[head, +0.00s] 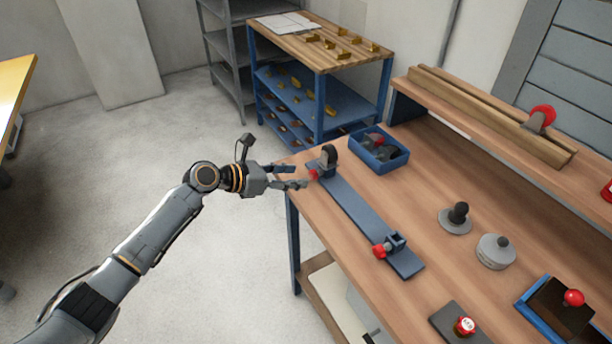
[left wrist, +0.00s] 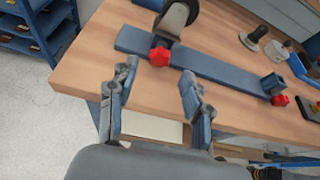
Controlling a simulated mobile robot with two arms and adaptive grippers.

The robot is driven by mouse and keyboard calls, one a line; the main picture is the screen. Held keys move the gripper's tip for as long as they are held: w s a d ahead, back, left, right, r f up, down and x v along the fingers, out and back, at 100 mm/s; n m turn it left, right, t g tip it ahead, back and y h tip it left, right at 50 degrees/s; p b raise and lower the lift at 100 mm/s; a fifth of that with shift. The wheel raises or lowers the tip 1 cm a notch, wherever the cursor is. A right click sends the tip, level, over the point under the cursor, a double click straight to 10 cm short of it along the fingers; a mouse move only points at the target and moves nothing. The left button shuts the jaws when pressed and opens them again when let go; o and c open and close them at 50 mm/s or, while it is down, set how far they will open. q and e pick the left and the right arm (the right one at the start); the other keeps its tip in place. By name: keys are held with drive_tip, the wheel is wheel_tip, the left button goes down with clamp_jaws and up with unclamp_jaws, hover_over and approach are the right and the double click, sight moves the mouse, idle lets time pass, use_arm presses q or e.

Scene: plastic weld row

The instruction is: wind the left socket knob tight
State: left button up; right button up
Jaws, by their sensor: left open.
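The left socket knob (head: 313,174) is red and sits beside a dark upright socket part (head: 329,155) at the far left end of a blue bar (head: 360,215). In the left wrist view the red knob (left wrist: 159,56) shows ahead, between the two fingertips in the picture. My left gripper (head: 300,176) is open and empty at the bench's left edge, its fingers pointing at the knob. In the left wrist view the fingers (left wrist: 159,71) are spread apart with a gap before the knob; I cannot tell any contact. My right gripper is not in view.
A second red knob (head: 380,251) sits at the bar's near end. A blue bin (head: 402,160) stands behind the left socket. Grey round parts (head: 496,252) and a blue tray (head: 528,312) lie to the right on the wooden bench (head: 430,185). The floor left of the bench is clear.

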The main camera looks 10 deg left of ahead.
sight(311, 175)
use_arm(q)
drive_tip(key=shift+x, duration=2.2)
drive_tip(key=shift+c, duration=0.2)
clamp_jaws()
